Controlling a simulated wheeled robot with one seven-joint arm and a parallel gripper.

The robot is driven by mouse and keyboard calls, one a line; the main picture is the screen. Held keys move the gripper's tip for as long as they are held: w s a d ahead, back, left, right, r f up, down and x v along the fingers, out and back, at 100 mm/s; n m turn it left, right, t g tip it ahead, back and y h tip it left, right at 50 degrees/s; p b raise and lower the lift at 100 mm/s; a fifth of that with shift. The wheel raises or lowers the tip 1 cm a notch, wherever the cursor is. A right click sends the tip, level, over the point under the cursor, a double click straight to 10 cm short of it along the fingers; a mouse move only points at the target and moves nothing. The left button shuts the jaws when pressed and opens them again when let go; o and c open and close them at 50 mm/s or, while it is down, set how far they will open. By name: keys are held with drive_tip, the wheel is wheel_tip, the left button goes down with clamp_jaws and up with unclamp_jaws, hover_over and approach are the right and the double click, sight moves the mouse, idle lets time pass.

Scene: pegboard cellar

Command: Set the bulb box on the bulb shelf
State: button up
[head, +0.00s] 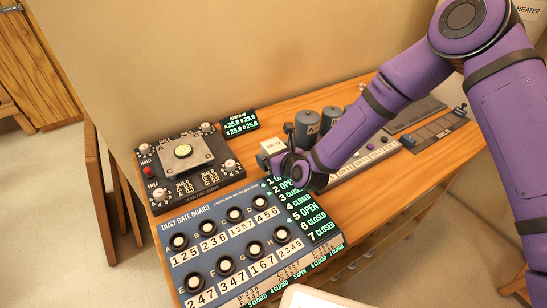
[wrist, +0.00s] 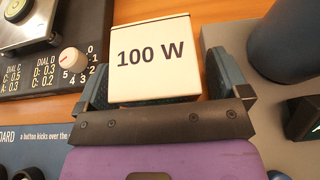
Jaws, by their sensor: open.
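A white box marked "100 W" (wrist: 153,55), which looks like the bulb box, stands on the bench between the fingers of my open gripper (wrist: 163,72). One finger is on each side of it; I cannot tell whether either touches. In the head view the small pale box (head: 271,147) is at the tip of my gripper (head: 284,162), between the leveling stand and the grey canisters. My arm covers part of the bench to its right. I cannot make out a bulb shelf in either view.
The leveling stand (head: 187,190) with white dials is left of the box. The dust gate board (head: 215,222) lies in front. Grey canisters (head: 307,122) stand close on the right. A small display (head: 239,123) is behind. Bench room around the box is tight.

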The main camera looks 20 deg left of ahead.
drive_tip(key=shift+c, duration=0.4)
drive_tip(key=c, duration=1)
drive_tip(key=shift+r, duration=0.1)
